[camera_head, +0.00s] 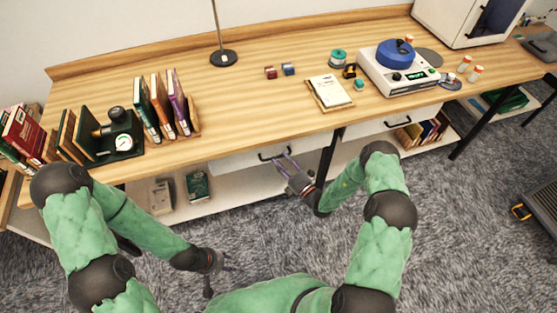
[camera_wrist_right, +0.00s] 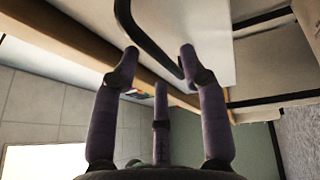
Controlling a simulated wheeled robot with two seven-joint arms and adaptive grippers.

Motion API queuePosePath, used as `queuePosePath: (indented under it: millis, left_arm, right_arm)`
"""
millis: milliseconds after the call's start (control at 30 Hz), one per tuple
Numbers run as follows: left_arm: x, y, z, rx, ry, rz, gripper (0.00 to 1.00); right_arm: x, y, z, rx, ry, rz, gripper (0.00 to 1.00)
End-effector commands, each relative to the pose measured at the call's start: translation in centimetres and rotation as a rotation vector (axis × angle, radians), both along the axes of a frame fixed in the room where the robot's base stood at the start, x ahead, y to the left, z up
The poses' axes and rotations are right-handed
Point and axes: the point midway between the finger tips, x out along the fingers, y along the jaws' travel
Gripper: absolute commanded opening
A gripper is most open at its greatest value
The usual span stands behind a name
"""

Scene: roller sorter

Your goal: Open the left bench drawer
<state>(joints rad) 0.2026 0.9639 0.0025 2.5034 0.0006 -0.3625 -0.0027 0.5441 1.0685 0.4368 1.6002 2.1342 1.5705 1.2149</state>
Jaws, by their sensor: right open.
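The left bench drawer (camera_head: 235,160) has a white front under the bench top and appears shut. Its dark bar handle (camera_head: 273,154) shows in the head view. The handle also crosses the upper part of the right wrist view (camera_wrist_right: 148,40). My right gripper (camera_head: 286,164) is at this handle, with its fingers spread and open. In the wrist view the right gripper's fingertips (camera_wrist_right: 158,72) are close to the handle, which passes between them; contact cannot be told. My left gripper (camera_head: 226,262) hangs low over the carpet, away from the drawer; its finger opening is too small to judge.
The wooden bench top (camera_head: 250,110) holds books (camera_head: 165,105), a lamp stand (camera_head: 222,58), a notepad (camera_head: 329,92) and a white device (camera_head: 396,72). A second drawer (camera_head: 385,126) is at the right. A lower shelf (camera_head: 232,182) runs beneath. Grey carpet is clear in front.

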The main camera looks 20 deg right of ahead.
Motion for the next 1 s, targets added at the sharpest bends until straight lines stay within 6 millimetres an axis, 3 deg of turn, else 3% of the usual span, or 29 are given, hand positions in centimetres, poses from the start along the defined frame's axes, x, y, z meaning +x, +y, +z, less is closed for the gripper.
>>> queuePosePath:
  millis: [200,500,533,667,700,1000]
  left_arm:
    - [0.0,0.0,-0.3,0.000,0.000,0.000,0.40]
    - [0.0,0.0,-0.3,0.000,0.000,0.000,0.40]
    - [0.0,0.0,-0.3,0.000,0.000,0.000,0.40]
    - [0.0,0.0,-0.3,0.000,0.000,0.000,0.40]
    - [0.0,0.0,-0.3,0.000,0.000,0.000,0.40]
    - [0.0,0.0,-0.3,0.000,0.000,0.000,0.40]
  right_arm:
    - [1.6,0.7,0.3,0.000,0.000,0.001,0.44]
    - [1.8,0.8,0.4,0.000,0.000,0.000,0.44]
    - [1.8,0.8,0.4,0.000,0.000,0.000,0.41]
    - [1.7,0.8,0.4,0.000,0.000,0.000,0.04]
    - [1.7,0.8,0.4,0.000,0.000,0.000,0.00]
    - [1.7,0.5,0.3,0.000,0.001,-0.001,0.00]
